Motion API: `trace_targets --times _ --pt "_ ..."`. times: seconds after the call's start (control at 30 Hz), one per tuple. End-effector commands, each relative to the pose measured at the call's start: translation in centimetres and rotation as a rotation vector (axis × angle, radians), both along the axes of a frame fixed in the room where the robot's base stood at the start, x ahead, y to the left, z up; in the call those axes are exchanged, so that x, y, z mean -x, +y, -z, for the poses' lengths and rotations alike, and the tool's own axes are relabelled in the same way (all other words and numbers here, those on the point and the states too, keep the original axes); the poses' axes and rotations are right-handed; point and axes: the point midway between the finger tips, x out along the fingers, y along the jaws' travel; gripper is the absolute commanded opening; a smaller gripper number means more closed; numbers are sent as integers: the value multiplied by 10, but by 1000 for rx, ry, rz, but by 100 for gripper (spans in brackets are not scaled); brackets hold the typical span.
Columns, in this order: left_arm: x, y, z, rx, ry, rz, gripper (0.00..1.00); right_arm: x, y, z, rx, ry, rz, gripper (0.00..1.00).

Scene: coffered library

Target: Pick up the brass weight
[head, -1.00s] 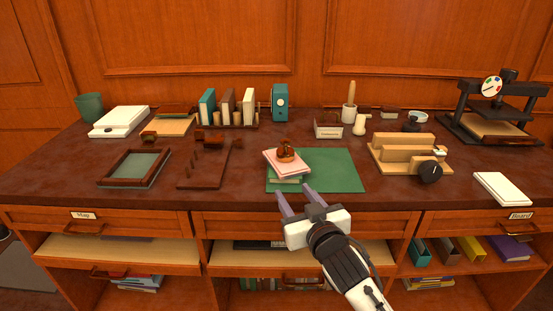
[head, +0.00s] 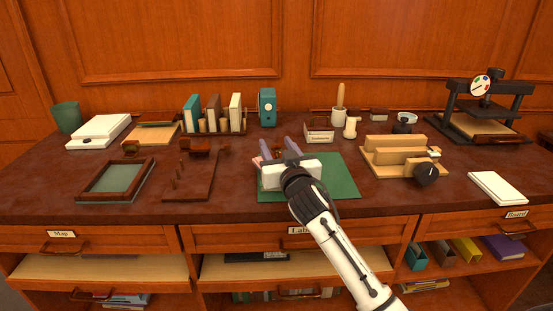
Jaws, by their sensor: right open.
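My right gripper (head: 278,144) is open over the green mat (head: 337,178), its two grey fingers pointing away from me, toward the back of the desk. A small stack with a pink top book lies on the mat's left part. Only a sliver of the pink book (head: 257,161) shows beside the left finger. The brass weight, which stood on that book, is now hidden behind my gripper's body and fingers. I cannot tell whether the fingers are around it or touching it. My left gripper is not in view.
A dark wooden rack (head: 190,180) and a framed tray (head: 117,180) lie to the left. A wooden block device with a black knob (head: 426,173) stands to the right. Books (head: 214,115), a teal box (head: 267,106) and a stamp press (head: 485,105) line the back.

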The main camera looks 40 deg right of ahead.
Motion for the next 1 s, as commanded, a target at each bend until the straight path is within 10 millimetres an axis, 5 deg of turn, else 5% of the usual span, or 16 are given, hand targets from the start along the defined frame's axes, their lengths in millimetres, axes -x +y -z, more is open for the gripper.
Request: trace_targets --times 0.27,0.57,1.0 --pt "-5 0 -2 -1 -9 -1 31 -5 -2 0 1 0 0 45" --pt "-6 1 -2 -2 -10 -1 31 -5 -1 0 1 1 -1 0" --pt "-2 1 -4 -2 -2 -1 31 -5 -2 -20 3 -8 0 0"
